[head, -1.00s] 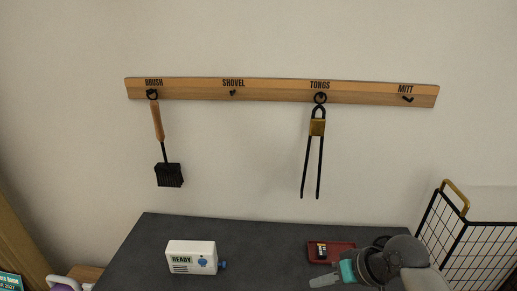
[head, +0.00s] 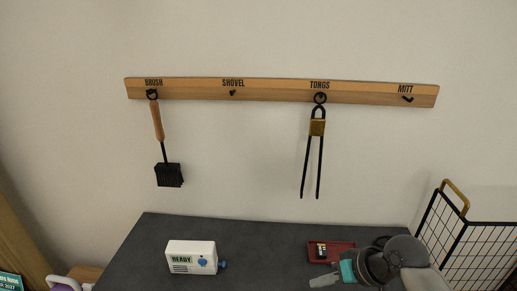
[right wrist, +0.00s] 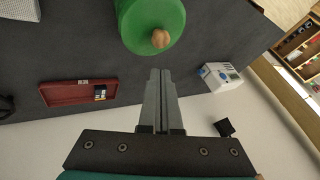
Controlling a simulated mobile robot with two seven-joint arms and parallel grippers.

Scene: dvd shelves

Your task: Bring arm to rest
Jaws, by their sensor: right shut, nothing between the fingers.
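My right gripper (head: 325,281) is at the lower right of the head view, low over the dark table (head: 140,262). It also shows in the right wrist view (right wrist: 161,72), where its two fingers are together with nothing between them. The wooden rack (head: 275,92) hangs on the wall, well away from the gripper. The brush (head: 160,140) hangs at its left end and the tongs (head: 315,150) under the TONGS label. The SHOVEL and MITT hooks are bare. My left gripper is not in view.
A white box (head: 190,257) marked READY stands on the table. A red tray (head: 322,252) lies just behind my right gripper. A black wire basket (head: 475,250) is at the right. A green rounded object (right wrist: 150,22) appears beyond the fingertips in the wrist view.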

